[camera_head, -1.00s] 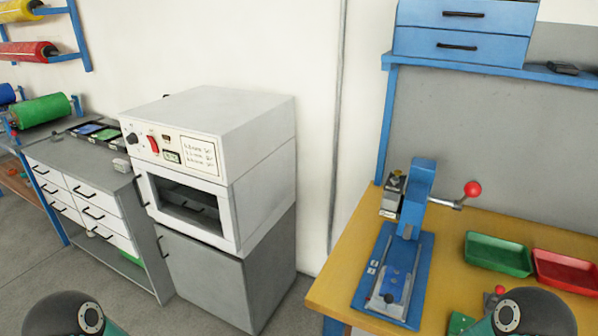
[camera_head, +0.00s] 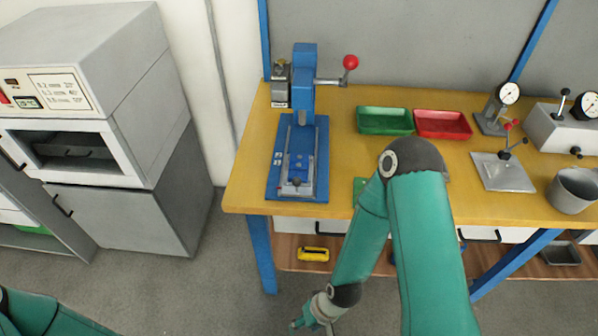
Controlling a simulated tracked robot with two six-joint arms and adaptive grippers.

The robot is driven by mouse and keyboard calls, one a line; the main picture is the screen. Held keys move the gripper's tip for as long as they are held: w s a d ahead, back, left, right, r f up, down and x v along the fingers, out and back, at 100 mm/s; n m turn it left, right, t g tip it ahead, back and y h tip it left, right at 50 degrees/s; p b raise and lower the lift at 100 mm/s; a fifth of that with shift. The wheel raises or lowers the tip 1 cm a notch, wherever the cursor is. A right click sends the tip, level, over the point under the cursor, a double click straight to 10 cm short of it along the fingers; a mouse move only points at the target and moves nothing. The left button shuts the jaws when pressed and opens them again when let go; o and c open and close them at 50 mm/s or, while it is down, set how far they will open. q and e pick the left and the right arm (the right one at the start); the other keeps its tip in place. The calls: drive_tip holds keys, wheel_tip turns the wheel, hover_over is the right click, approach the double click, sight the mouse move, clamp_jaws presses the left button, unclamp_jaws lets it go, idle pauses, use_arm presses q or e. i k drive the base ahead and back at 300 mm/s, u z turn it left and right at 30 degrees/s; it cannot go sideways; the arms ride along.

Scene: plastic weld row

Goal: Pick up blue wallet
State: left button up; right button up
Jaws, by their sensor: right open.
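I cannot pick out a blue wallet for certain. A small blue piece (camera_head: 299,164) lies on the bed of the blue press (camera_head: 268,183) on the yellow workbench (camera_head: 245,190); I cannot tell if it is a wallet or part of the press. My right arm reaches down in front of the bench. My right gripper (camera_head: 312,317) is low at the bottom edge, partly cut off, over the floor, open and apart from the bench. Only a part of my left arm shows at the bottom left; its gripper is out of view.
A green tray (camera_head: 385,121) and a red tray (camera_head: 443,124) stand on the bench right of the press. Gauges and a grey cup (camera_head: 573,190) stand further right. A yellow object (camera_head: 313,254) lies on the lower shelf. A grey oven cabinet (camera_head: 125,215) stands left; floor between is clear.

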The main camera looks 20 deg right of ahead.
sight(299, 163)
drive_tip(key=z, duration=1.05)
drive_tip(key=i, duration=0.1)
drive_tip(key=u, duration=2.55)
drive_tip(key=k, duration=1.5)
drive_tip(key=z, duration=0.75)
drive_tip(key=i, duration=1.05)
